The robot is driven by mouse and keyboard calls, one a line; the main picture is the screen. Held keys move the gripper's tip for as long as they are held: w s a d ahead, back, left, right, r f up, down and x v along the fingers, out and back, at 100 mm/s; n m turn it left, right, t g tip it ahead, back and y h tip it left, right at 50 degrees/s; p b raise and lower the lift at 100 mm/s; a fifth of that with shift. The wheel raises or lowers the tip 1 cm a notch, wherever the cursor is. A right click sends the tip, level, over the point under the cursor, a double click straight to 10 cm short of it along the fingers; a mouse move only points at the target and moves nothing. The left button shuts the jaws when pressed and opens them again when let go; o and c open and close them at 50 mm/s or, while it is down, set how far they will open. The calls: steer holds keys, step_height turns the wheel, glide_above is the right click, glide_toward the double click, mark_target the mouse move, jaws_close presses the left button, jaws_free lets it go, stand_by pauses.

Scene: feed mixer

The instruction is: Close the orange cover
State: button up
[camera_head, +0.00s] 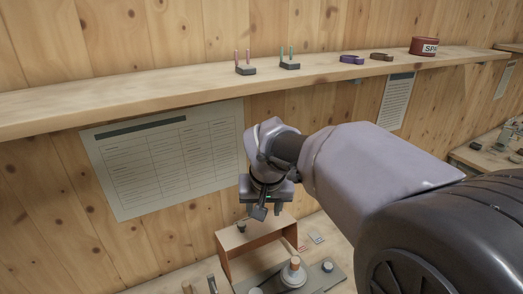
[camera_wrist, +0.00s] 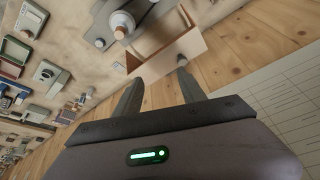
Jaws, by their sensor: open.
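The orange cover (camera_head: 258,247) is an orange-brown, box-like piece with a pale top, standing on the bench below my gripper in the head view. A small dark knob (camera_head: 241,227) sits on its top. In the wrist view the orange cover (camera_wrist: 160,55) lies beyond my fingertips, and the dark knob (camera_wrist: 182,60) is close to the right fingertip in the picture. My gripper (camera_head: 268,210) is open and empty, with its fingers apart above the cover. Whether a finger touches the knob cannot be told. My gripper also shows in the wrist view (camera_wrist: 158,78).
A grey base with a white and orange round part (camera_head: 294,272) stands beside the cover. A wooden shelf (camera_head: 180,90) with small pegged holders and a red tin (camera_head: 424,46) runs along the wall above. Several devices (camera_wrist: 45,72) lie at the left in the wrist view.

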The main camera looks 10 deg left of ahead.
steer(key=w+a+r+n+p, duration=0.1)
steer(key=a+r+p, duration=0.15)
steer(key=a, duration=0.35)
glide_toward(242, 224)
steer(key=shift+n, duration=0.3)
steer(key=x, duration=0.8)
steer(key=shift+s+f, duration=0.1)
jaws_close()
